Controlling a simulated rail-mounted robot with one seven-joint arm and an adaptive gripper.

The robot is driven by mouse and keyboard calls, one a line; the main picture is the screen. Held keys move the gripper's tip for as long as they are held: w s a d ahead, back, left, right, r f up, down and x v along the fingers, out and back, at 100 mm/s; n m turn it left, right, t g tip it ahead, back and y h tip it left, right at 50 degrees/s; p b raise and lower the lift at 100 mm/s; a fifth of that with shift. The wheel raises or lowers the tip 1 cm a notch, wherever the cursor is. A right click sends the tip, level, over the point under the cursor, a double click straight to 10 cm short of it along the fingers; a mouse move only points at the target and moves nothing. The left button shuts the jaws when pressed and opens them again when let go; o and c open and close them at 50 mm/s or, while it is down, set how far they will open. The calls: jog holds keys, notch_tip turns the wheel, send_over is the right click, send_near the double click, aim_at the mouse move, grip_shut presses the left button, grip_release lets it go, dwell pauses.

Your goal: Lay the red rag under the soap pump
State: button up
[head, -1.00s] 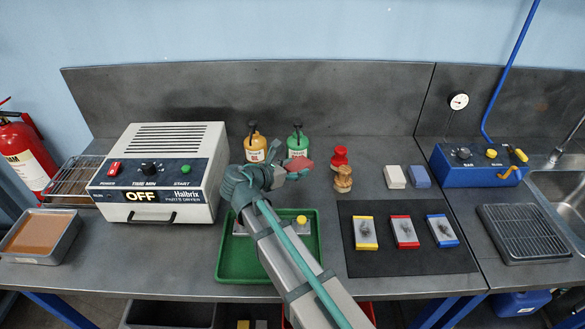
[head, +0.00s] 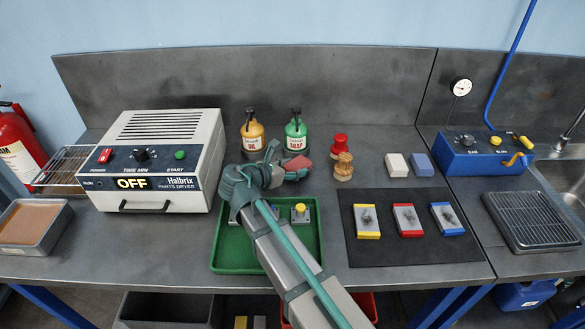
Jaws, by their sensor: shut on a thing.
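The green soap pump (head: 295,134) with a black pump head stands upright on the bench against the back, right of a similar orange bottle (head: 252,135). My gripper (head: 294,170) is in front of the green pump and a little below it in the picture. It is shut on the red rag (head: 299,163), a small bunched piece showing at the fingers. The rag appears apart from the pump; its height above the bench is hard to tell. My arm hides part of the bench and tray below.
A red object (head: 339,145) and a wooden-handled brush (head: 343,167) stand right of the gripper. A green tray (head: 226,259) lies under my arm. The dryer (head: 170,135) is at left. A dark mat (head: 385,255) with several blocks is at right. Bare bench lies behind the brushes.

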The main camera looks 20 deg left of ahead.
jog(key=shift+f, duration=0.55)
jog(key=o, duration=1.1)
jog(key=shift+c, duration=0.2)
jog(key=shift+s, duration=0.1)
